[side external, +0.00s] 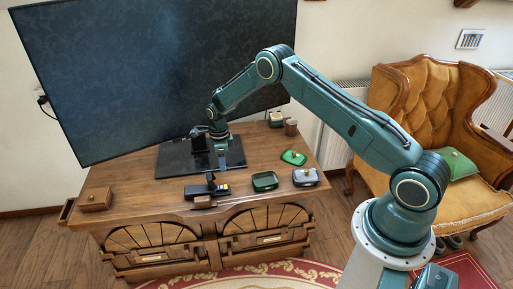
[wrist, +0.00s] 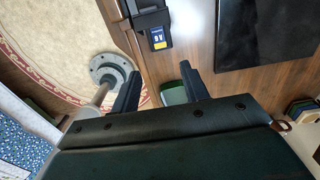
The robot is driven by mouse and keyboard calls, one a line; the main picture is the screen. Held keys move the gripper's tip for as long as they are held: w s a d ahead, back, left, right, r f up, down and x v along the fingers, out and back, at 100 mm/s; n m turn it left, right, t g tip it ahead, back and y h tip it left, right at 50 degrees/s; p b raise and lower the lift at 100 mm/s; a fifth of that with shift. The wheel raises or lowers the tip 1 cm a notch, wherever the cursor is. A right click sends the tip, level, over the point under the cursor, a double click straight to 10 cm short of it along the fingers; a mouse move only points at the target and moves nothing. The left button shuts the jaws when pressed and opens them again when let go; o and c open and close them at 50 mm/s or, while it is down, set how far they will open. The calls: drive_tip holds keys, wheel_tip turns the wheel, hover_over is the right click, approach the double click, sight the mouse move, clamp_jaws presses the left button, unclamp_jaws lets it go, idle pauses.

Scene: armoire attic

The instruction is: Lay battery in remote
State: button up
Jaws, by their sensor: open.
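A dark, blocky device (side external: 203,191) lies near the front of the wooden cabinet top, with a small upright black part and a yellow mark at its right end. In the wrist view the dark device (wrist: 150,17) shows a blue-and-yellow labelled piece (wrist: 158,39) at its near end. I cannot tell for sure which part is the remote and which the battery. My gripper (side external: 223,165) hangs over the cabinet by the TV stand, behind the device.
An open green dish (side external: 265,181), a grey lidded box (side external: 305,177) and a green lid (side external: 293,158) stand to the right. A wooden box (side external: 95,199) sits at far left. The black TV base (side external: 173,160) and large screen (side external: 150,70) fill the back.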

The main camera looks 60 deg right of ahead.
drive_tip(key=shift+r, duration=0.15)
drive_tip(key=s+a+r+n+t, duration=0.1)
drive_tip(key=s+a+r+n, duration=0.15)
drive_tip(key=r, duration=0.65)
drive_tip(key=s+a+r+n, duration=0.15)
drive_tip(key=r+n, duration=0.25)
drive_tip(key=r, duration=0.4)
drive_tip(key=s+a+r+n+t, duration=0.1)
drive_tip(key=s+r+n, duration=0.2)
drive_tip(key=r, duration=0.6)
drive_tip(key=s+a+r+n+t, duration=0.25)
drive_tip(key=s+r+n, duration=0.45)
drive_tip(key=s+r, duration=0.4)
drive_tip(key=s+a+n+t, duration=0.1)
drive_tip(key=s+a+n, duration=0.2)
drive_tip(key=s+n, duration=0.7)
drive_tip(key=s, duration=1.1)
drive_tip(key=shift+s+r, duration=0.2)
drive_tip(key=shift+s, duration=0.1)
